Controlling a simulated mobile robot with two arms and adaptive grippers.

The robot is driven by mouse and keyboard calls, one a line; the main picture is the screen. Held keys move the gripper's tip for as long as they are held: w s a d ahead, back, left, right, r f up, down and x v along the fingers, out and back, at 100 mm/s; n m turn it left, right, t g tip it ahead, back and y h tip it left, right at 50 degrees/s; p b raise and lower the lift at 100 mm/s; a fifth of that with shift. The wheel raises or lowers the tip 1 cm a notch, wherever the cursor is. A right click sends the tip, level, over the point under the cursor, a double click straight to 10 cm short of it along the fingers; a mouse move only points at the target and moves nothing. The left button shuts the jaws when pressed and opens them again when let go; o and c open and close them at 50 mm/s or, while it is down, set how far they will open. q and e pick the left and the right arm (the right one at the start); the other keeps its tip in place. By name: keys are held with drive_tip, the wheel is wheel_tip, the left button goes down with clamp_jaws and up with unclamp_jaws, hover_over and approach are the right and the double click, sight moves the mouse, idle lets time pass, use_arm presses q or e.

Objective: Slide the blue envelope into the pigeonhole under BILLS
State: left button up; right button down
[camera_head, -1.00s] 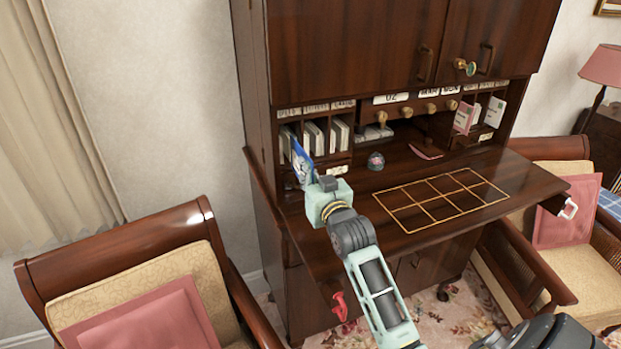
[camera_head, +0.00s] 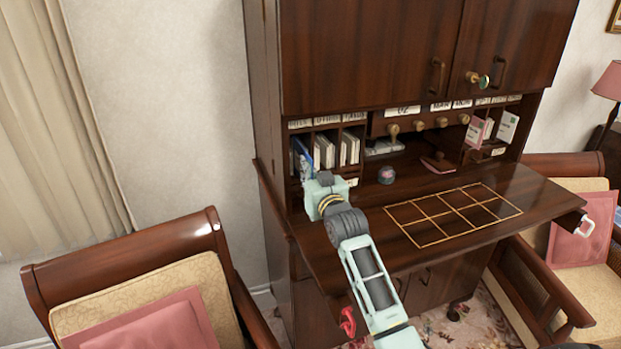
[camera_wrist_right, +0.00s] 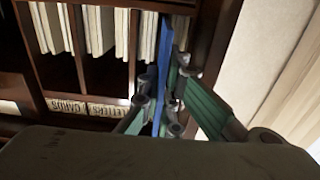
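The blue envelope (camera_head: 303,158) stands nearly upright, its far part inside the leftmost pigeonhole of the desk's left bank, under the leftmost label (camera_head: 300,123), which seems to read BILLS. In the right wrist view the envelope (camera_wrist_right: 165,50) shows edge-on as a blue strip between the fingers, beside the pigeonhole's side wall. My right gripper (camera_wrist_right: 166,82) is shut on its near part, just outside the opening. In the head view the gripper's own body (camera_head: 325,195) hides the fingertips. My left gripper is in neither current view.
Cream envelopes (camera_head: 325,150) fill the neighbouring pigeonholes. Wooden dividers and a lower row labelled CARDS (camera_wrist_right: 65,105) and LETTERS (camera_wrist_right: 105,110) lie close to the fingers. A round paperweight (camera_head: 386,175) sits right of the gripper. The gold-gridded desktop (camera_head: 540,205) is otherwise clear.

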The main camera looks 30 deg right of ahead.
drive_tip(key=shift+b+x, duration=1.4)
drive_tip(key=shift+x, duration=1.8)
drive_tip(key=shift+f, duration=0.1)
drive_tip(key=c, duration=1.9)
unclamp_jaws()
drive_tip(key=shift+o, duration=0.2)
drive_tip(key=shift+a, duration=0.1)
drive_tip(key=shift+s+f, duration=0.1)
drive_tip(key=shift+s, duration=0.2)
drive_tip(key=v, duration=1.1)
drive_tip(key=shift+s, duration=0.2)
